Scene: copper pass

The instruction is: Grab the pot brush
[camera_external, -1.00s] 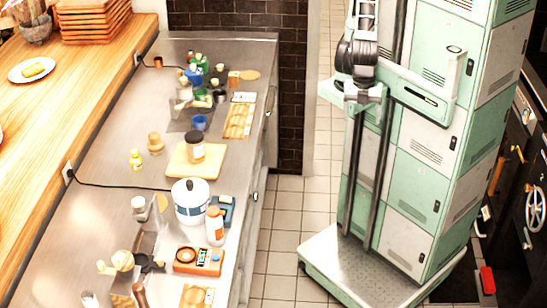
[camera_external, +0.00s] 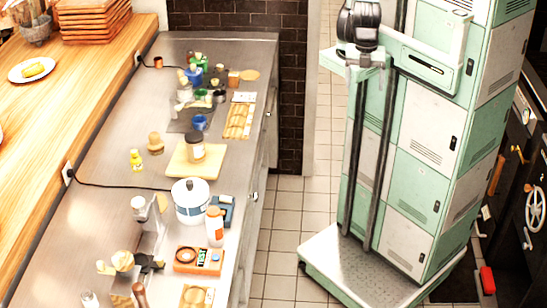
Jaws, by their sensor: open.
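A small tan, knobbed object (camera_external: 155,143) that looks like the pot brush stands on the steel counter (camera_external: 115,150), left of a cutting board (camera_external: 180,168). It is small, and its bristles cannot be made out. My gripper is not visible.
A white pot (camera_external: 190,201) and an orange-capped bottle (camera_external: 214,226) stand nearer the front. Green lockers (camera_external: 425,150) stand behind my column. A tiled floor strip (camera_external: 285,215) is clear.

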